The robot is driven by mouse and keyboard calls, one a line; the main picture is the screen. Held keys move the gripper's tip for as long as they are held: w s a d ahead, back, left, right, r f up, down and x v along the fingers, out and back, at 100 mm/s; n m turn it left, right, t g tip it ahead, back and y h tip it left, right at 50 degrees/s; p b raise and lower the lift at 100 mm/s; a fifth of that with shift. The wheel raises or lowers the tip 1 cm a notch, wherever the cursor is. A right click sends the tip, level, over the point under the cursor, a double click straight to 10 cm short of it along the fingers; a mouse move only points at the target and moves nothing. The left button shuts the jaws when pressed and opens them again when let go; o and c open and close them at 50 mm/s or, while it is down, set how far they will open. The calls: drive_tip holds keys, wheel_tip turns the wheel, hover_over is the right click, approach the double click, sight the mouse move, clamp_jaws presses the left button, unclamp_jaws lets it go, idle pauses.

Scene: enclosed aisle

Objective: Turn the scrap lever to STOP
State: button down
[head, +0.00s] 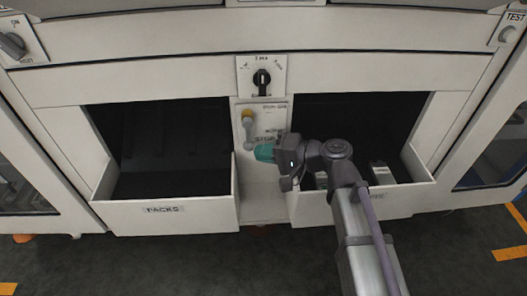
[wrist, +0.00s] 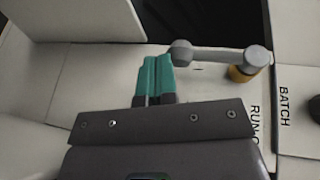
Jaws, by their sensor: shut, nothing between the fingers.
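The scrap lever has a yellow hub (head: 247,115) and a grey arm that hangs down to a rounded knob (head: 249,145), on a pale panel between two bins. In the wrist view the grey lever (wrist: 218,56) runs left from the yellow hub (wrist: 240,74) to its knob (wrist: 180,53). Small print on the panel beside the lever is hard to read in the head view. My gripper (head: 260,152) is at the knob's lower right, its teal fingers shut and empty. In the wrist view the fingertips (wrist: 155,62) are close beside the knob; I cannot tell whether they touch.
A black rotary switch (head: 262,78) sits above the lever. The PACKS bin (head: 165,215) is on the left. Another bin (head: 415,198) on the right, partly behind my arm, holds a few items. Their walls flank the narrow lever panel.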

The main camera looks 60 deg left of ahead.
drive_tip(key=p+v, duration=0.2)
drive_tip(key=v, duration=0.8)
drive_tip(key=shift+w+d, duration=0.25)
drive_tip(key=shift+d, duration=0.05)
drive_tip(key=shift+r, duration=0.1)
